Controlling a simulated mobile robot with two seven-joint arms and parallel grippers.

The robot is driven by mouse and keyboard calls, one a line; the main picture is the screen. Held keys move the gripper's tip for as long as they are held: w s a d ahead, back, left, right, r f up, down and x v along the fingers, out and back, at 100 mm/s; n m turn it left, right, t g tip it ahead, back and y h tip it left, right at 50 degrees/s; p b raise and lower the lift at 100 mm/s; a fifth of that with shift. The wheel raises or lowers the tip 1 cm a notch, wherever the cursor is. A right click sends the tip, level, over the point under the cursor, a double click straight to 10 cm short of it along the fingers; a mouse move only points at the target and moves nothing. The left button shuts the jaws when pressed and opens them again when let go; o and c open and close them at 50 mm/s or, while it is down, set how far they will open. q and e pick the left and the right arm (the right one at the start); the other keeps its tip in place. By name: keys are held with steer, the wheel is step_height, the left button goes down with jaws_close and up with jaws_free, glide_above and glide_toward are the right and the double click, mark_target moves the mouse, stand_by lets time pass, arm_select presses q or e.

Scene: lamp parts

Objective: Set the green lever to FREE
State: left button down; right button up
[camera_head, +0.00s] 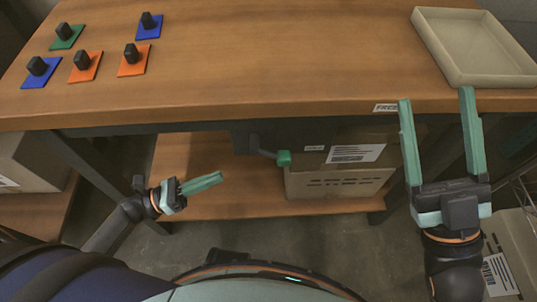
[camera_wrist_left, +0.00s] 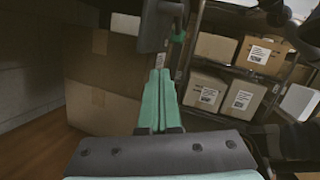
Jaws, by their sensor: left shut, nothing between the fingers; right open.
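The green lever knob (camera_head: 284,157) sits at the end of a dark arm under the table's front edge, in the head view. Its arm runs up and left to a dark mount (camera_head: 245,141). A white label reading FREE (camera_head: 386,107) is on the table's front edge, right of the knob. My left gripper (camera_head: 219,177) is shut and empty, below and left of the knob, apart from it. In the left wrist view its fingers (camera_wrist_left: 158,73) are together, below a dark grey part with a bit of green beside it. My right gripper (camera_head: 436,97) is open and empty at the table's front right.
A beige tray (camera_head: 432,50) lies on the table's right side. Several coloured plates with black knobs (camera_head: 84,67) are at the upper left. A cardboard box (camera_head: 340,182) stands on the lower shelf (camera_head: 235,205) behind the lever. A small second label (camera_head: 314,148) is right of the knob.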

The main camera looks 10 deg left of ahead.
arm_select(q)
steer(key=m+g, duration=0.1)
steer(key=s+m+g+h, duration=0.1)
steer(key=m, duration=0.1)
steer(key=shift+s+d+f+g, duration=0.15)
steer(key=shift+s+g, duration=0.15)
arm_select(e)
steer(key=r+n+y, duration=0.1)
steer(key=y, duration=0.1)
steer(key=shift+s+d+r+n+y, duration=0.15)
steer(key=shift+s+r+n+y, duration=0.15)
steer(key=shift+s+r+n, duration=0.1)
arm_select(q)
steer(key=shift+d, duration=0.1)
glide_toward(271, 155)
steer(key=w+d+f, duration=0.2)
steer(key=d+f, duration=0.3)
steer(key=r, duration=0.1)
steer(key=d+r+p, duration=0.1)
steer(key=w+r, duration=0.1)
steer(key=shift+d+r, duration=0.15)
steer(key=shift+d, duration=0.25)
arm_select(e)
steer(key=shift+r, duration=0.75)
arm_select(q)
steer(key=shift+h, duration=0.3)
